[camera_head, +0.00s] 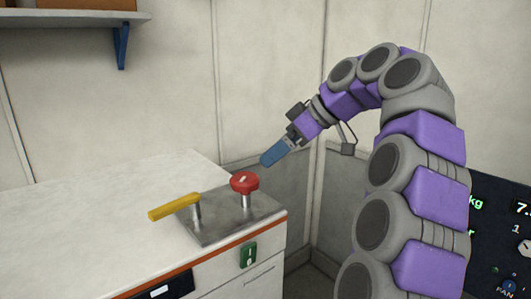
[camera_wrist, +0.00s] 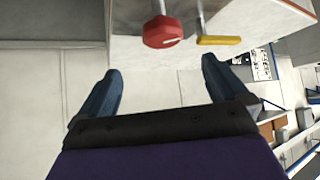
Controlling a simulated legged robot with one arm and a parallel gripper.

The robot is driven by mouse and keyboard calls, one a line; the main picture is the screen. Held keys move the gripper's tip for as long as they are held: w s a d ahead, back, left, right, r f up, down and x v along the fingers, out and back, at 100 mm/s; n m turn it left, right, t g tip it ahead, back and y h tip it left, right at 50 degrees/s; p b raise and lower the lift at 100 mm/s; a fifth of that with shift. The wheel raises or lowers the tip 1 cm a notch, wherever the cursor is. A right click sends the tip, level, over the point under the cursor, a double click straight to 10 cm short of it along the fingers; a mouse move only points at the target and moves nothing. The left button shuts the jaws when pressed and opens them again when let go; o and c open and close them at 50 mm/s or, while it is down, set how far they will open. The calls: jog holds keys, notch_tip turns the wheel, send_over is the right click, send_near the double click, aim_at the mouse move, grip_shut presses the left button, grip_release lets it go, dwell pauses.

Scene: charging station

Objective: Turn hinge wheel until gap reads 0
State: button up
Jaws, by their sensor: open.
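A red wheel (camera_head: 244,182) with a white mark on top stands on a short post on a grey metal plate (camera_head: 225,222). The plate sits on the front right part of a white cabinet top. My gripper (camera_head: 272,157) has blue fingers and is above and a little right of the wheel, apart from it. In the wrist view my gripper (camera_wrist: 160,67) is open and empty, and the red wheel (camera_wrist: 161,32) lies beyond the gap between the fingertips. No gap reading can be made out.
A yellow lever (camera_head: 174,207) on a post is left of the wheel. A green switch (camera_head: 248,253) is on the cabinet front. A dark screen (camera_head: 490,235) at the right is partly hidden by my arm. The cabinet top (camera_head: 95,215) is clear at the left. A shelf (camera_head: 75,18) hangs on the wall.

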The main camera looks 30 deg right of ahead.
jog(key=shift+p+v, duration=1.9)
jog(key=shift+v, duration=0.7)
jog(key=shift+a, duration=0.1)
